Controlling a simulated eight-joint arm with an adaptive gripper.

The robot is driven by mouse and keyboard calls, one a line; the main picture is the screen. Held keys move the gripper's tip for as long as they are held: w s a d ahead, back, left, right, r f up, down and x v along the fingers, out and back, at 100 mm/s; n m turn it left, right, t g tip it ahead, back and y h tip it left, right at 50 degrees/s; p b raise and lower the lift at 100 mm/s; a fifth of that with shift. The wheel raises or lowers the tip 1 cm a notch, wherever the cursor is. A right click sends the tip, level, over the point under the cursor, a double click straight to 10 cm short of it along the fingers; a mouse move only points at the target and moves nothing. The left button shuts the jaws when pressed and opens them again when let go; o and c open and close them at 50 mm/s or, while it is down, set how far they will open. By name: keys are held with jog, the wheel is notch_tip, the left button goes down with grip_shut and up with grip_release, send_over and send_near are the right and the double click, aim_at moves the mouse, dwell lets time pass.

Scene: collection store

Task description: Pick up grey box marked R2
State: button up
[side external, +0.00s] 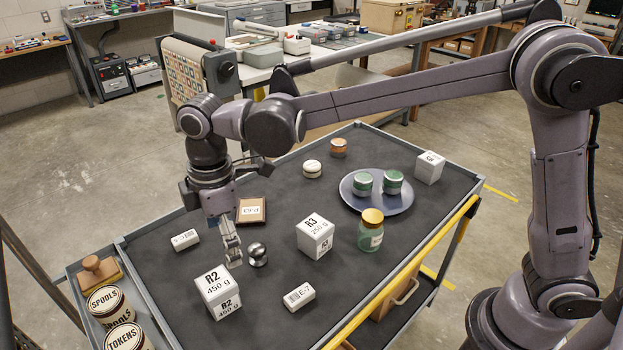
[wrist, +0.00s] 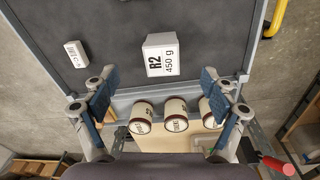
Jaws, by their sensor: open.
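The box marked R2 450 g (side external: 218,293), pale grey-white, stands upright on the dark cart top (side external: 170,290) near its front left corner. My gripper (side external: 232,256) points down above the cart, just behind the box in the side view, and appears apart from it. In the wrist view the R2 box (wrist: 161,54) shows above the fingertips and sideways between them. The open fingers of my gripper (wrist: 160,96) are spread wide with nothing between them.
A metal knob (side external: 258,254) stands close right of my gripper. Nearby are the R3 box (side external: 315,237), the E-7 block (side external: 299,296), another small white block (side external: 185,239) and a brown framed card (side external: 251,210). A jar (side external: 371,232) and blue plate (side external: 377,205) stand farther right. Labelled tins (side external: 107,303) line the left side.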

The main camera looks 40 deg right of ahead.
aim_at(215, 282)
jog(key=a, duration=0.1)
jog(key=a+f+n, duration=0.1)
jog(key=a, duration=0.1)
jog(key=shift+f+g, duration=0.3)
jog(key=shift+a+f+n, duration=0.2)
jog(key=shift+f+n, duration=0.1)
notch_tip(215, 282, down, 5)
jog(key=f, duration=0.4)
jog(key=shift+w+f, duration=0.15)
jog(key=shift+w, duration=0.2)
jog(key=shift+f, duration=0.6)
jog(key=c, duration=1.7)
